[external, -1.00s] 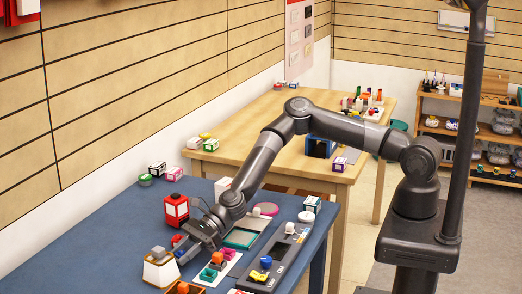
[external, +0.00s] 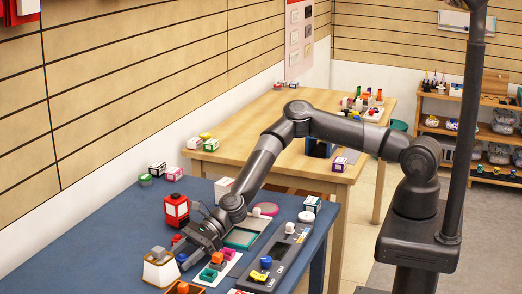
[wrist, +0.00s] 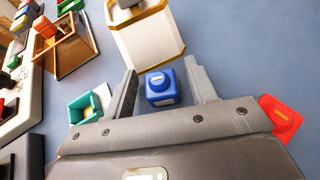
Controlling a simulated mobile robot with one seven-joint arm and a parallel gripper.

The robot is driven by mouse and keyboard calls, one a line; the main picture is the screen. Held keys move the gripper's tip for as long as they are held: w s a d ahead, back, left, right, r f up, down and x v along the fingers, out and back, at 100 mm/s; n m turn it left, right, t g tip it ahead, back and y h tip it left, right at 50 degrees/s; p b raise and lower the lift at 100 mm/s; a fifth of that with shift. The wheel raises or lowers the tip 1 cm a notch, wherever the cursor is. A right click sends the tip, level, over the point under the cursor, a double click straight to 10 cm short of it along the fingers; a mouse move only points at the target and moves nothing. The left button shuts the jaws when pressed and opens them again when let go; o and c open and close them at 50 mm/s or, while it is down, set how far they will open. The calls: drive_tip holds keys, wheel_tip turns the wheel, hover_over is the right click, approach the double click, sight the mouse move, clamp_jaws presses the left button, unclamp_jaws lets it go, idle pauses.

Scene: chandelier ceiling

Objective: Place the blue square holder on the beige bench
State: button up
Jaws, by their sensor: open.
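A small blue square holder (wrist: 161,90) with a rounded top sits on the blue table between my gripper's two fingers in the wrist view. It also shows as a small blue spot (external: 181,257) below my gripper in the external view. My gripper (wrist: 161,72) is open, with a gap between each finger and the holder. In the external view my gripper (external: 187,252) is low over the near end of the blue table. The beige bench (external: 245,130) is the light wooden table behind the blue one.
A white lantern-like container with gold edges (wrist: 147,40) stands just beyond the fingertips. A teal open box (wrist: 85,108) is left of the gripper and a red piece (wrist: 282,118) right. A grey tray (external: 275,262) lies nearby.

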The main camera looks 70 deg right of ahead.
sight(183, 253)
drive_tip(key=v, duration=1.1)
drive_tip(key=shift+d+r, duration=0.1)
drive_tip(key=shift+o, duration=0.5)
drive_tip(key=shift+s+d+r, duration=0.15)
drive_tip(key=shift+s+d, duration=0.1)
drive_tip(key=shift+d, duration=0.1)
drive_tip(key=shift+a, duration=0.1)
drive_tip(key=shift+w+a, duration=0.4)
drive_tip(key=shift+a, duration=0.35)
drive_tip(key=x, duration=0.4)
drive_tip(key=shift+a, duration=0.2)
drive_tip(key=shift+d+f+x, duration=0.1)
drive_tip(key=shift+f+x, duration=0.05)
drive_tip(key=shift+x, duration=0.9)
drive_tip(key=shift+d+f+x, duration=0.1)
drive_tip(key=shift+f+x, duration=0.05)
drive_tip(key=shift+x, duration=0.9)
drive_tip(key=shift+f+x, duration=0.15)
drive_tip(key=shift+x, duration=0.85)
drive_tip(key=shift+c, duration=0.4)
